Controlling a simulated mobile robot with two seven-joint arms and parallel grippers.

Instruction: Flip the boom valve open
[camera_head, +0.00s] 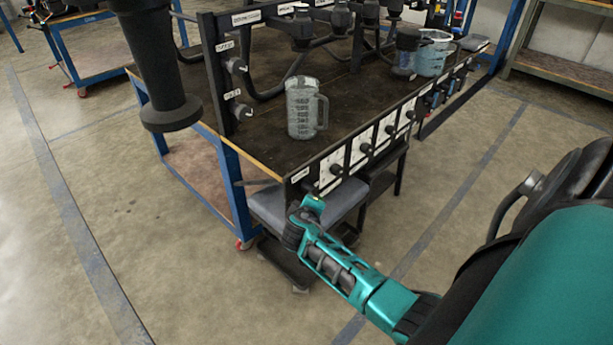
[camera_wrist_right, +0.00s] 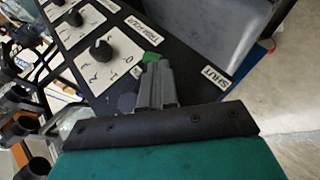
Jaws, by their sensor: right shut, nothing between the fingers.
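My right gripper (camera_head: 312,206) is shut and empty at the near end of the front panel (camera_head: 318,165). In the right wrist view, its closed fingers (camera_wrist_right: 155,68) lie over the dark panel, between a label reading SHUT (camera_wrist_right: 217,77) and a dial knob (camera_wrist_right: 101,50). A small green piece (camera_wrist_right: 151,57) shows at the fingertips; I cannot tell whether it belongs to the panel or the gripper. The boom valve's lever cannot be clearly made out; the fingers cover part of this panel end. My left gripper is not in view.
Several knobs on white plates, one of them here (camera_head: 365,149), line the panel. A measuring jug (camera_head: 302,108) stands on the bench, with another jug (camera_head: 432,55) farther back. A grey pad (camera_head: 268,205) sits below the panel end.

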